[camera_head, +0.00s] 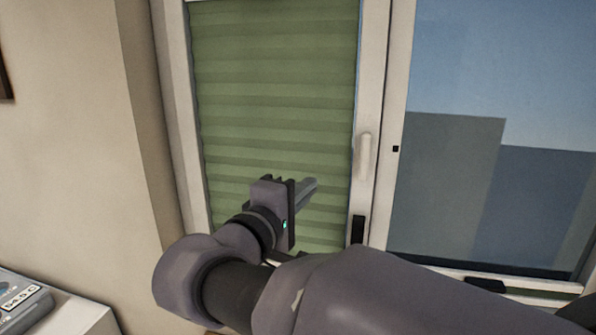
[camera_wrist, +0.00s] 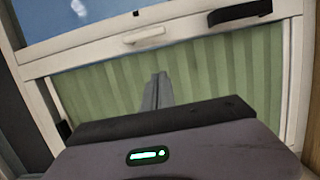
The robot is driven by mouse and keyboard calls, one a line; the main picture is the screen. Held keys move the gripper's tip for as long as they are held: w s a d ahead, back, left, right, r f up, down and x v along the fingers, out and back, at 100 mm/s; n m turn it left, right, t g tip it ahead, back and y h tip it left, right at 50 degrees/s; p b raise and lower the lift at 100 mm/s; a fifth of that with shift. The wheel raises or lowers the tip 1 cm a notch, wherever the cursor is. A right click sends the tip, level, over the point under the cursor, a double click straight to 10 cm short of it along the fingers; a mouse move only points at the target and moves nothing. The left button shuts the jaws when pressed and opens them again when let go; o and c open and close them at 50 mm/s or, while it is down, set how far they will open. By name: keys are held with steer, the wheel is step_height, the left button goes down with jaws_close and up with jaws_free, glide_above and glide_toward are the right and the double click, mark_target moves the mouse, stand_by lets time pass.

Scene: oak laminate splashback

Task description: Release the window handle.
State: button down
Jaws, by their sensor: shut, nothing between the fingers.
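The window handle (camera_head: 366,157) is a slim off-white lever, upright along the white window frame between the green-blind pane and the right pane. In the wrist view the handle (camera_wrist: 143,35) lies crosswise on the frame near the top. My gripper (camera_head: 308,187) is in front of the green blind, left of and lower than the handle in the head view. Its fingers are together with nothing between them, apart from the handle. The wrist view shows the closed fingers (camera_wrist: 158,90) against the blind, on the handle's near side.
A green pleated blind (camera_head: 275,90) covers the left pane. A dark fitting (camera_head: 358,230) is on the frame below the handle. The right pane (camera_head: 500,140) shows blue sky and buildings. A grey device (camera_head: 22,305) sits on a pale surface at lower left.

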steer(key=shift+w, duration=0.1)
steer(key=b, duration=0.2)
glide_toward(357, 164)
steer(key=shift+x, duration=2.2)
steer(key=shift+b, duration=0.3)
